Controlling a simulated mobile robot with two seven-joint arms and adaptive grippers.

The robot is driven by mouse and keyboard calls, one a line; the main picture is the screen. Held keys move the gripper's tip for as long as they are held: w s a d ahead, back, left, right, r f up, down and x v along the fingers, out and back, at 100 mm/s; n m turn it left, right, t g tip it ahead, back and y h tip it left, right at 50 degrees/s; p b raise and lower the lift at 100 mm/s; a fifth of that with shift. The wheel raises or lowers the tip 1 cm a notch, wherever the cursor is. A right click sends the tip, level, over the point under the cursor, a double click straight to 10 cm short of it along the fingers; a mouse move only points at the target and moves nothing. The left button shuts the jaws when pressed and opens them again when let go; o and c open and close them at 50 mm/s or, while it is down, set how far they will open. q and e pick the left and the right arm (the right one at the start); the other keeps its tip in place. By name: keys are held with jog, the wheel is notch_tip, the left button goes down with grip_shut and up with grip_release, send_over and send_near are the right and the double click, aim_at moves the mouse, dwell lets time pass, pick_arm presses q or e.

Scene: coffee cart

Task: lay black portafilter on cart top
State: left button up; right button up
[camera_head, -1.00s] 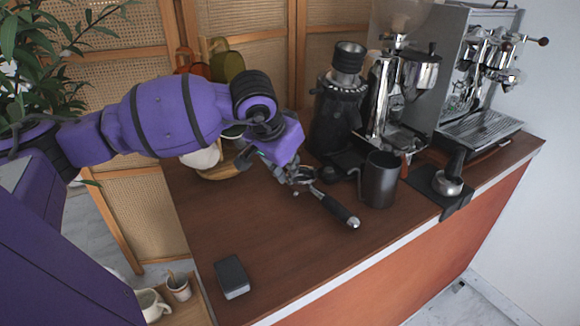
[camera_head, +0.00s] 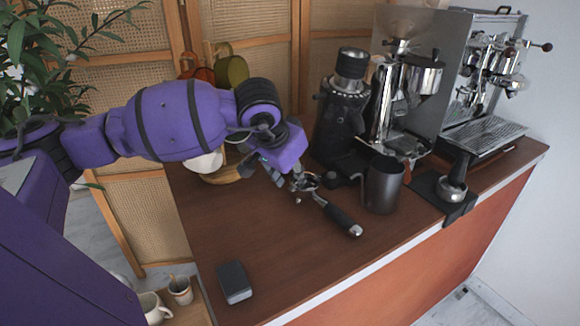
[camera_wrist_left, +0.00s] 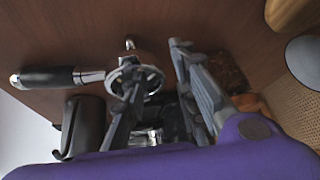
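The black portafilter (camera_head: 341,218), with a black handle and metal head, appears to lie on the brown cart top (camera_head: 255,239). Its handle points toward the front edge, lower right. In the left wrist view the portafilter (camera_wrist_left: 48,78) lies with its handle to the left and its round head near the left finger. My left gripper (camera_head: 287,181) is at the head end, with its fingers spread apart. In the wrist view the gripper (camera_wrist_left: 158,66) has one finger overlapping the head and the other clear of it. Whether that finger touches the head is unclear. My right gripper is not in view.
A dark metal pitcher (camera_head: 382,184) stands right of the handle. Behind are a black grinder (camera_head: 341,122), a chrome grinder (camera_head: 397,105) and the espresso machine (camera_head: 485,85). A tamper (camera_head: 454,183) sits at right. A dark block (camera_head: 234,281) lies front left; the middle front is clear.

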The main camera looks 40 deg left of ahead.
pick_arm(q)
jog(key=a+v, duration=0.1)
jog(key=v, duration=1.1)
jog(key=shift+d, duration=0.45)
